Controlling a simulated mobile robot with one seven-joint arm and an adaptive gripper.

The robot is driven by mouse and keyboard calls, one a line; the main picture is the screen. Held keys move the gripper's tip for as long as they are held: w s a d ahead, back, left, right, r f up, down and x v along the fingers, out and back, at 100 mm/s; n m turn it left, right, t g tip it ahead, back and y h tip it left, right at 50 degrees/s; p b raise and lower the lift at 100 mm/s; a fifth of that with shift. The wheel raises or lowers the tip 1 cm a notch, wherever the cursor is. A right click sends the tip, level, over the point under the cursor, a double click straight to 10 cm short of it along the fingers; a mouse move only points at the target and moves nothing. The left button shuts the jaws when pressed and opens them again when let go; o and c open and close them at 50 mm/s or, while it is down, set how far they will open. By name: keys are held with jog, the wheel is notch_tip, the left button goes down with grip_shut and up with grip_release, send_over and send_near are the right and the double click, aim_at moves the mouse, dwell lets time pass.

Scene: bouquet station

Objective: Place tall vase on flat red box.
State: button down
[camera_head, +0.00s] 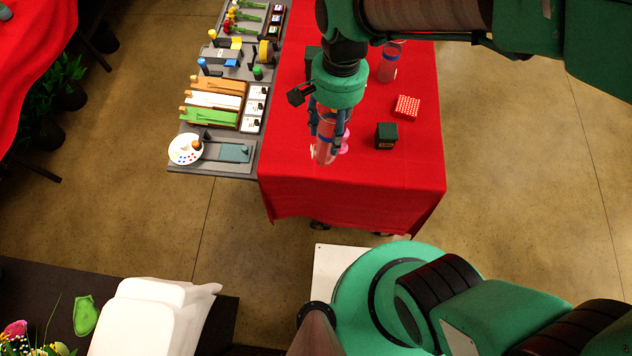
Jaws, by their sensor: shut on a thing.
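My gripper (325,129) points down over the red-covered table and is shut on a clear, narrow vase (324,152), taken to be the tall vase. The red cloth shows through the vase, and the gripper fingers hide its upper part. I cannot tell whether its base touches the table. The flat red box (407,107), with a white dotted pattern, lies to the right of my gripper with nothing on it.
A dark green box (386,136) stands between the vase and the red box's near side. Another clear vessel (390,63) stands behind the red box. A pink thing (345,141) is partly hidden beside my gripper. A grey side table (212,163) holds tools and ribbons.

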jog(key=w+d+r+m, duration=0.1)
jog(key=w+d, duration=0.5)
jog(key=w, duration=0.3)
jog(key=w+d+r+m, duration=0.1)
jog(key=w+d, duration=0.5)
jog(key=w, duration=0.4)
jog(key=w+d+m+p, duration=0.1)
jog(key=w+d, duration=0.9)
jog(key=d, duration=0.4)
jog(key=shift+t, duration=0.3)
jog(key=shift+s+f, duration=0.2)
jog(key=shift+f, duration=2.85)
notch_tip(320, 180, down, 6)
